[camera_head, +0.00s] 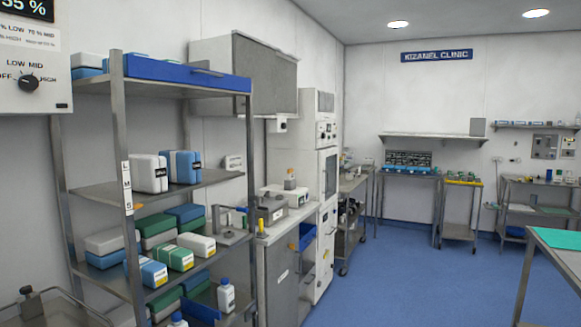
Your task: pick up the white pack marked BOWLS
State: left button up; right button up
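A white pack (148,173) with a small dark label stands on the middle shelf of the metal rack, beside a blue and white pack (183,166). Another white pack (196,244) with a yellow label lies on the shelf below. The print on these labels is too small to read, so I cannot tell which one is marked BOWLS. Neither of my grippers shows in this view.
The metal rack (118,95) fills the left side. Its lower shelves hold several green, blue and white packs and white bottles (226,295). A counter (280,222) stands to its right. Blue floor (400,275) is open at centre right; a green-topped table (555,238) stands at right.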

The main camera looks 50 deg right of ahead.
aim_at(205, 247)
jog(key=z, duration=1.2)
jog(key=i+l+u, duration=0.35)
jog(key=i, duration=0.2)
jog(key=i+l+u, duration=0.35)
jog(key=i+l, duration=0.2)
jog(key=l, duration=0.1)
